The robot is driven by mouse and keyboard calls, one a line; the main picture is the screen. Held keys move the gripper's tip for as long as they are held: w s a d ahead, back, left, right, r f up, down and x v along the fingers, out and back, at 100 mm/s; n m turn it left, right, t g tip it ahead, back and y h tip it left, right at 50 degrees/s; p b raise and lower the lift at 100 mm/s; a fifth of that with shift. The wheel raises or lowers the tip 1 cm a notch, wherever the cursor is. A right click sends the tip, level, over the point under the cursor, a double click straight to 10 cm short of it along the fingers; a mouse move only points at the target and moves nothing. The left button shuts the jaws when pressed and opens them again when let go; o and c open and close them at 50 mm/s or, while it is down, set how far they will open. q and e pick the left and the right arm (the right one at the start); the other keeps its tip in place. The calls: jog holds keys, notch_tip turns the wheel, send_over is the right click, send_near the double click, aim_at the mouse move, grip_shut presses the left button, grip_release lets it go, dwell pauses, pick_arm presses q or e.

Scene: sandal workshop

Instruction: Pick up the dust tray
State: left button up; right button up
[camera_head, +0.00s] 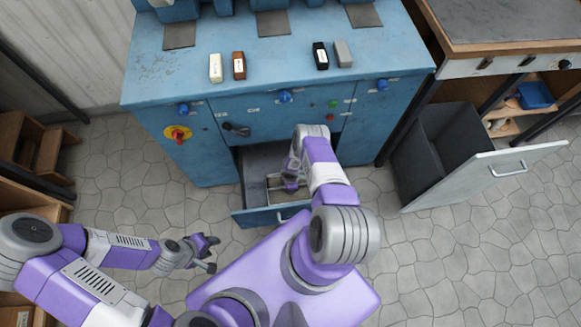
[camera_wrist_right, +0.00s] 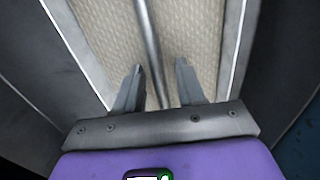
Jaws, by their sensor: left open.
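The dust tray (camera_head: 273,183) appears to be the light, narrow box in the pulled-out blue drawer (camera_head: 262,216), partly hidden by my right gripper. In the right wrist view, the tray (camera_wrist_right: 205,30) has a beige textured inside, pale rims and a thin grey bar (camera_wrist_right: 150,45) running lengthwise. My right gripper (camera_head: 291,184) reaches down into the drawer. In the wrist view, its fingers (camera_wrist_right: 160,75) are apart, one on each side of the bar, with gaps showing. My left gripper (camera_head: 213,254) is open and empty over the floor, left of the drawer.
The blue machine (camera_head: 290,90) has several small blocks on top and knobs on its front. At right, a dark bin with a pale tilted front (camera_head: 485,175) stands open below a workbench (camera_head: 500,30). Wooden steps (camera_head: 38,150) stand at left. The stone floor at left is clear.

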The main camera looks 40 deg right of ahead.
jog(key=shift+c, duration=0.2)
grip_shut()
notch_tip(320, 180, up, 10)
jog(key=p, duration=0.6)
jog(key=shift+p, duration=0.35)
